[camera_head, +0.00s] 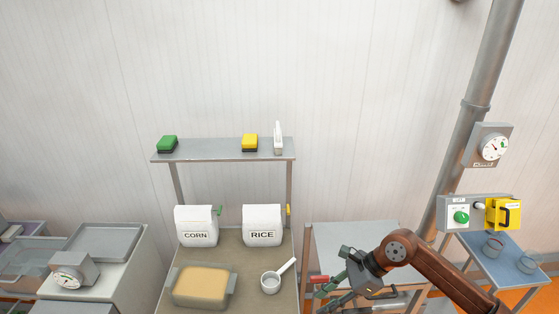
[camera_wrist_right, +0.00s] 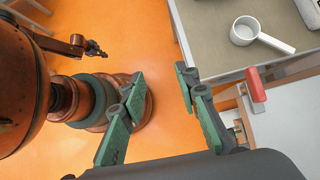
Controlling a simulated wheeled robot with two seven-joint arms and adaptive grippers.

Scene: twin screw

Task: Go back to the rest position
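My right gripper (camera_head: 331,272) is at the lower right of the head view, on a brown arm reaching in from the right. In the right wrist view its green-padded fingers (camera_wrist_right: 160,78) are spread wide with nothing between them. It hangs over the gap by the front table, apart from the objects there. A small dark gripper (camera_wrist_right: 96,48) on a thin brown arm, which looks like my left one, shows far off at the upper left of the wrist view. Its fingers are too small to read. My left gripper is outside the head view.
A table (camera_head: 245,290) carries CORN (camera_head: 196,226) and RICE (camera_head: 262,225) bags, a tan-filled tray (camera_head: 202,286) and a white scoop (camera_head: 271,282). A red handle (camera_wrist_right: 256,85) sits close to my right gripper. Sponges lie on the shelf (camera_head: 222,150). Orange floor is open below.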

